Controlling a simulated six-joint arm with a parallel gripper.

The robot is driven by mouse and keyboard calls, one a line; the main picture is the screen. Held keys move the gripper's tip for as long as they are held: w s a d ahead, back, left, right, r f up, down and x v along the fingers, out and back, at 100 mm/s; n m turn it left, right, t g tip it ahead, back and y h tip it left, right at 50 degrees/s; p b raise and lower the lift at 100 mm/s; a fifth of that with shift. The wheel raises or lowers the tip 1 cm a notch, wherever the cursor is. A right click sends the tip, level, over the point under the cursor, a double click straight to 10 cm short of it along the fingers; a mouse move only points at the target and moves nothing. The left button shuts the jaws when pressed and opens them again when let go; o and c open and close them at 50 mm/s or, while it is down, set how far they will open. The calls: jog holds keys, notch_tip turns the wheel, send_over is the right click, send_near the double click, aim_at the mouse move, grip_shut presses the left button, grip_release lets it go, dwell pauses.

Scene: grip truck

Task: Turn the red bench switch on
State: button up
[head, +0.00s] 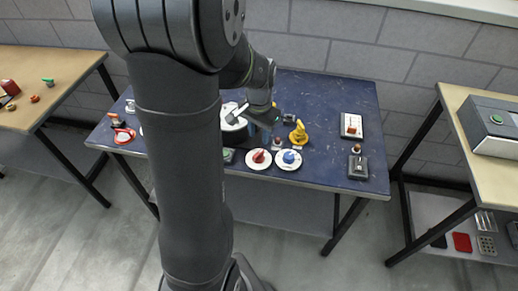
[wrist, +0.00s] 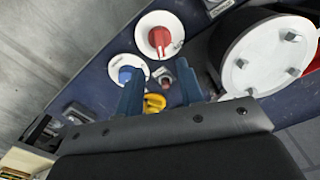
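My gripper (wrist: 160,86) is open, with its two blue fingers apart and nothing between them that I can see held. In the head view my gripper (head: 262,116) hangs over the middle of the blue bench. A small grey switch box with a red part (wrist: 167,80) shows between the fingers in the wrist view, below them. It also shows in the head view (head: 277,143), close in front of the gripper. A white plate with a red rocker (head: 351,127) lies at the bench's right. I cannot tell which is the named switch, nor either one's setting.
A red knob on a white dial (wrist: 158,38) and a blue knob on a white dial (wrist: 127,74) lie close by. A yellow object (head: 299,133) stands right of the gripper. A white round vessel (wrist: 262,58) is near the right finger. A dark box (head: 358,167) sits front right.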

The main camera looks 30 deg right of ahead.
aim_at(259, 153)
notch_tip(259, 153, down, 8)
jog(key=shift+f, duration=0.1)
dwell(0.4)
grip_shut()
